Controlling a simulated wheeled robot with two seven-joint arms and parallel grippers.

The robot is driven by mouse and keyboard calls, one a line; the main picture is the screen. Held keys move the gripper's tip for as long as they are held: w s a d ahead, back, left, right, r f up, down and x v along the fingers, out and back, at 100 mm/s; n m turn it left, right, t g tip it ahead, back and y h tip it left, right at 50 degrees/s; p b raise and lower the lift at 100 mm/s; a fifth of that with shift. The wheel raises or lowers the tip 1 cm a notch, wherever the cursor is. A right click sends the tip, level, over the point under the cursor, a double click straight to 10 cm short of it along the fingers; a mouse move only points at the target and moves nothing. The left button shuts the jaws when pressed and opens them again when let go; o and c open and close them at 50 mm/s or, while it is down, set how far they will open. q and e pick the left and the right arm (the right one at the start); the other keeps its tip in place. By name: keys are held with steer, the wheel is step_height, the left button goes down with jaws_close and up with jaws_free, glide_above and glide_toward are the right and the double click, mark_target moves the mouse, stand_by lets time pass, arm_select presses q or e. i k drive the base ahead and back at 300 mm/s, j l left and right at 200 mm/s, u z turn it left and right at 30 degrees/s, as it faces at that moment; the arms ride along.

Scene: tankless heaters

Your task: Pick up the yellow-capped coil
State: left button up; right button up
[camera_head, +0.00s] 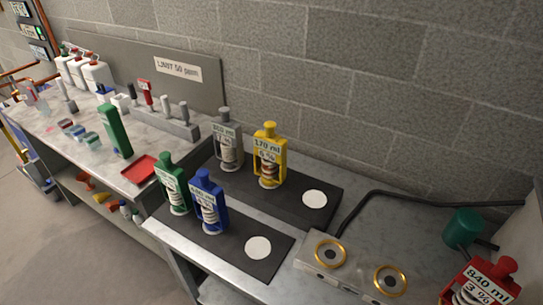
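A yellow-capped unit (270,148) stands upright on the rear dark mat (235,188). It has a yellow frame and a label that seems to read "170 ml 6 %"; its middle shows a pale inner part. A grey-capped unit (227,140) stands just left of it. A green-capped unit (172,184) and a blue-capped unit (208,203) stand on the front dark mat (215,245). A red-capped unit (482,284), labelled "840 ml 3 %", is at the lower right, cut by the frame edge. Neither of my grippers is in view.
White discs lie bare on the rear mat (315,199) and front mat (258,248). A grey box (355,272) with two gold rings is right of the mats. A dark pipe (400,196) and green cylinder (462,227) stand behind it. A red tray (140,169) lies left.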

mark_target(273, 148)
steer(key=j+z, duration=0.5)
steer(key=k+j+z, duration=0.1)
steer(key=j+z, duration=0.2)
steer(key=z, duration=0.15)
steer(key=k+j+z, duration=0.15)
steer(key=j+z, duration=0.35)
steer(key=l, duration=0.1)
